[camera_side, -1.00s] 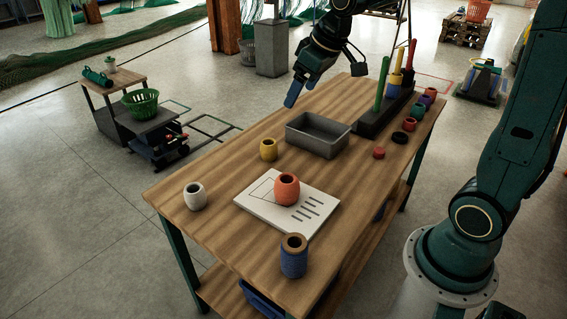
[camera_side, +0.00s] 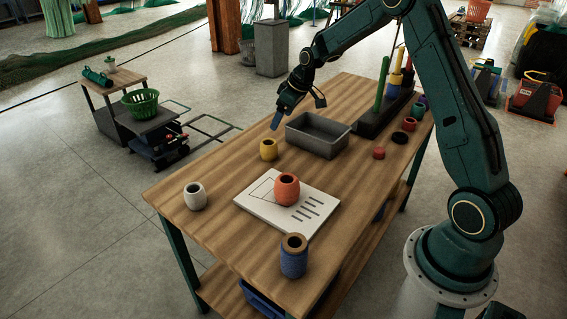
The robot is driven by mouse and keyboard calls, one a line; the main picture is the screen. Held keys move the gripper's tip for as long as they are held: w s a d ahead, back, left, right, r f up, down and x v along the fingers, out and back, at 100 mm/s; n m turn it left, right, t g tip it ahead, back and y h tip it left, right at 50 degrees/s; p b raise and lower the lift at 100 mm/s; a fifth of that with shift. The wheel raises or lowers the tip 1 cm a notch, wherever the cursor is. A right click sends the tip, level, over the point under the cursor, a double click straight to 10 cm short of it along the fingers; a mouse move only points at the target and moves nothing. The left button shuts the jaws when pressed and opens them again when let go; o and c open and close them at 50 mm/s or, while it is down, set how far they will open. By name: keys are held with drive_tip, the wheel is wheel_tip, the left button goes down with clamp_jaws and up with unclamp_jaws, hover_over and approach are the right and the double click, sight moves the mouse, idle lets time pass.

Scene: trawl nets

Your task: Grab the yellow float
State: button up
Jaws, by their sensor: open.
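The yellow float (camera_side: 268,150) is a small barrel shape with a dark hole in its top. It stands upright on the wooden table (camera_side: 222,205), just left of the grey tray. My gripper (camera_side: 276,122) is open and empty, pointing down. In the picture it is a little above and to the right of the yellow float, apart from it. I see the fingers from the side, so the gap between them is hidden.
The grey tray (camera_side: 318,126) stands close to the right of the yellow float. An orange float (camera_side: 287,190) stands on a white board (camera_side: 258,212). A white float (camera_side: 195,196) and a blue spool (camera_side: 294,262) stand nearer the front. A dark rack (camera_side: 372,123) with upright pegs is behind.

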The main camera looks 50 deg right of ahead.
sight(270, 142)
drive_tip(key=shift+d+x, duration=0.2)
drive_tip(key=shift+x, duration=2.2)
drive_tip(key=shift+d+x, duration=0.2)
drive_tip(key=shift+x, duration=2.2)
drive_tip(key=shift+f, duration=0.2)
drive_tip(key=shift+x, duration=2.45)
drive_tip(key=shift+c, duration=0.5)
drive_tip(key=c, duration=1)
